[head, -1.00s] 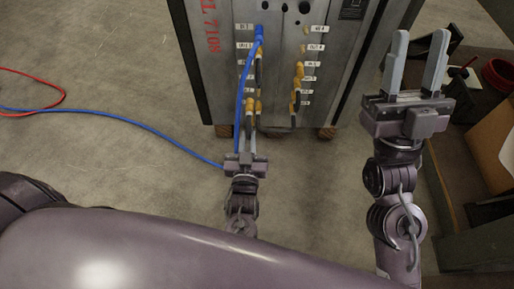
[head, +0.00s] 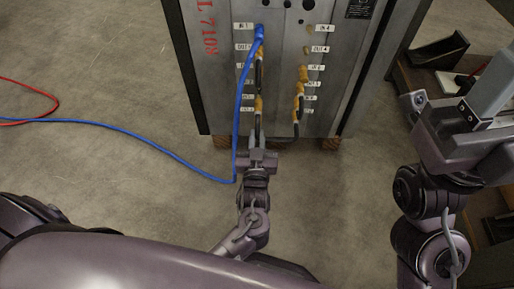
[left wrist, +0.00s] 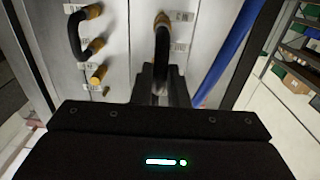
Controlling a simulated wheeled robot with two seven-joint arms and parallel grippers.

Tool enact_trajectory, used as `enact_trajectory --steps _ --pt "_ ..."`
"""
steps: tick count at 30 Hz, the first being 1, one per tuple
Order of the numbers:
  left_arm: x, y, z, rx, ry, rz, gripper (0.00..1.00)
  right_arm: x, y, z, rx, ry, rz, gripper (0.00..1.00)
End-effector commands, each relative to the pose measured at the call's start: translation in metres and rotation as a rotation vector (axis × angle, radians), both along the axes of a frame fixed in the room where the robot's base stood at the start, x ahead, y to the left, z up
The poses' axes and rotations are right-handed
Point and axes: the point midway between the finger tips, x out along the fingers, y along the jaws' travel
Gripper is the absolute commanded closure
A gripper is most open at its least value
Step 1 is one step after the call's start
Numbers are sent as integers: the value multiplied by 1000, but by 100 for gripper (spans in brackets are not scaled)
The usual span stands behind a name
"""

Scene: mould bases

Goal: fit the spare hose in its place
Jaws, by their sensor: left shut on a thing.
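My left gripper (head: 258,157) is just in front of the lower left of the cabinet panel (head: 283,75). It is shut on a black hose (left wrist: 163,45), which shows between its fingers (left wrist: 162,85) in the left wrist view. That hose has a brass-yellow fitting near the panel. The fingers hide its lower part, so I cannot tell where that end sits. Other black hoses (head: 258,75) with yellow ends run down the labelled ports. My right gripper (head: 480,125) is at the right edge, away from the panel. Only one finger shows clearly.
A blue hose (head: 237,120) is plugged in at the top left port, hangs beside my left gripper and trails over the floor. A red hose (head: 45,115) lies far left. A dark bench (head: 420,85) stands at the right. The floor left of the cabinet is otherwise clear.

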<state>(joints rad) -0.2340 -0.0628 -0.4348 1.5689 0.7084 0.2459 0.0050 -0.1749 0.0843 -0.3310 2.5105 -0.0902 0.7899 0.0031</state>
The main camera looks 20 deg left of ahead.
Motion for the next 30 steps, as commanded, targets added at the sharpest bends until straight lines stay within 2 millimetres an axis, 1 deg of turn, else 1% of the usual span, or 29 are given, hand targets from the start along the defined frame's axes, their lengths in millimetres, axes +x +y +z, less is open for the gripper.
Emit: enact_trajectory --steps 2,6,12,18,30 --pt "9 2 -1 1 -5 0 100 0 1 -3 -1 -6 0 61" --pt "21 6 1 1 -2 0 100 -1 1 1 -1 -13 0 61" --pt "35 9 1 0 -3 -1 100 0 1 0 -2 -12 0 61" --pt "41 11 1 0 -2 0 100 -1 1 1 -2 -14 0 61" --pt "41 12 1 0 -2 0 100 -1 1 3 -1 -17 1 61"
